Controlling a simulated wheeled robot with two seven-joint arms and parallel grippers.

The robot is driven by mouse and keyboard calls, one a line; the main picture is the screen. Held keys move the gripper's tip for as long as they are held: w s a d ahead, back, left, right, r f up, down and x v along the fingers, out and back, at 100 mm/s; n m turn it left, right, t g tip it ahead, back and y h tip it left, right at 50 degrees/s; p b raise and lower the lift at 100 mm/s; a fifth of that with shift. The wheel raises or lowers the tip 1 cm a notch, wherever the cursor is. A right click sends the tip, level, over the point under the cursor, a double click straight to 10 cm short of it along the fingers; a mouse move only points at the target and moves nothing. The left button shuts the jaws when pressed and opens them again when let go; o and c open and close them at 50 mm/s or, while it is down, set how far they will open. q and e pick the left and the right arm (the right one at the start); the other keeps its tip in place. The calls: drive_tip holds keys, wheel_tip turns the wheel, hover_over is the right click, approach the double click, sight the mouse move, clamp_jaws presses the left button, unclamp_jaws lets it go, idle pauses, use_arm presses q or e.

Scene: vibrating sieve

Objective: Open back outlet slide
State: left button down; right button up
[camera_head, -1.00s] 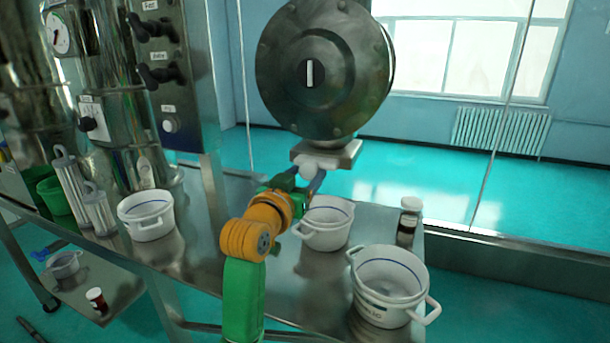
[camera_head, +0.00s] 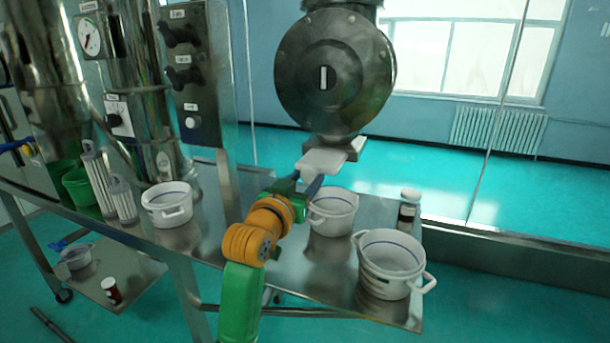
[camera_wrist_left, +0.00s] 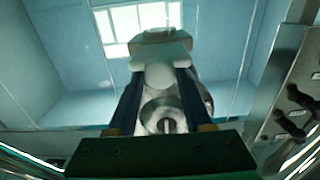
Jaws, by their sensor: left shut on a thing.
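The white outlet slide (camera_head: 324,161) sits under the round dark metal drum (camera_head: 335,75), at its outlet flange (camera_head: 345,149). A good part of the slide's pale plate sticks out toward me. My left gripper (camera_head: 311,184) comes up from below and is shut on the slide's near end. In the left wrist view the fingers (camera_wrist_left: 158,95) are on either side of the rounded white handle (camera_wrist_left: 160,76), with the slide's body (camera_wrist_left: 161,48) beyond. My right gripper is not in view.
White pots stand on the metal table: one below the slide (camera_head: 333,222), one at front right (camera_head: 389,274) and one at left (camera_head: 167,213). A small dark bottle (camera_head: 408,211) stands at the right edge. A control panel (camera_head: 188,90) rises at left.

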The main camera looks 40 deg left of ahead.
use_arm(q)
drive_tip(key=shift+w+a+f, duration=0.1)
drive_tip(key=shift+w+a, duration=0.05)
drive_tip(key=shift+w, duration=0.45)
drive_tip(key=shift+c, duration=1.4)
unclamp_jaws()
drive_tip(key=shift+w, duration=0.15)
drive_tip(key=shift+s, duration=0.3)
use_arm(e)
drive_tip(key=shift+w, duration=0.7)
use_arm(q)
drive_tip(key=shift+s, duration=0.25)
drive_tip(key=b+v, duration=0.2)
drive_tip(key=v, duration=0.4)
drive_tip(key=shift+s, duration=0.25)
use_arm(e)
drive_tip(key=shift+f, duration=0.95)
